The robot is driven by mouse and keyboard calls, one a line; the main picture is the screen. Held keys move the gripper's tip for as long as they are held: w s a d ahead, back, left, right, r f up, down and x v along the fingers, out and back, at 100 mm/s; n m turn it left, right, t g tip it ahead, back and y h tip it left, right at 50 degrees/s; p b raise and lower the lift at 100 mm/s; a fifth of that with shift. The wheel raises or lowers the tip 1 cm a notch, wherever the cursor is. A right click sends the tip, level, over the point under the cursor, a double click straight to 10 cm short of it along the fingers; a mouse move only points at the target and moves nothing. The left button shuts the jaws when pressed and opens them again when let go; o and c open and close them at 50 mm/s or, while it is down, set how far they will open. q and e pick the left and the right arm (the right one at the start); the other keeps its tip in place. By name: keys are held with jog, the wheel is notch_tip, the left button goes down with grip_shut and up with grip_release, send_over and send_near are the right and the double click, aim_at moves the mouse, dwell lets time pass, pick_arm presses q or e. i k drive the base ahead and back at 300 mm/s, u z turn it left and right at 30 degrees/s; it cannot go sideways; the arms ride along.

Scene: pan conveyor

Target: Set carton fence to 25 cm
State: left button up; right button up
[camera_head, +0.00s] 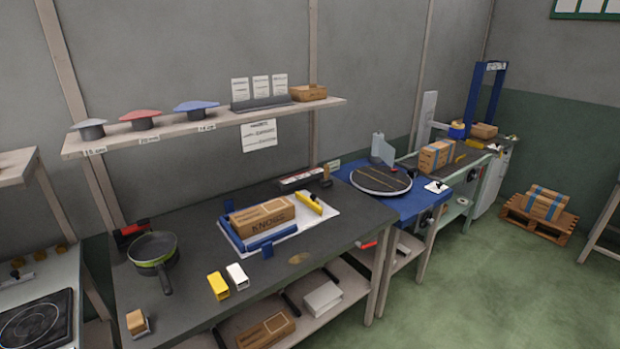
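A brown carton (262,216) lies on a white board (293,234) on the dark workbench. A blue rail (262,238) runs along its front side, and a blue piece (228,205) stands at its back left. A yellow upright piece (309,202) stands on the board at the right, apart from the carton. I cannot tell which of these is the carton fence. Neither of my grippers is in view.
The dark workbench (205,238) also carries a pan (152,252), a yellow block (218,286), a white block (237,276) and a small brown block (138,322). A shelf (222,119) with several lids hangs above. A round turntable (380,181) stands at right. The bench's front middle is mostly clear.

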aim_at(313, 203)
jog(key=z, duration=1.65)
jog(key=i, duration=2.55)
jog(key=u, duration=3.4)
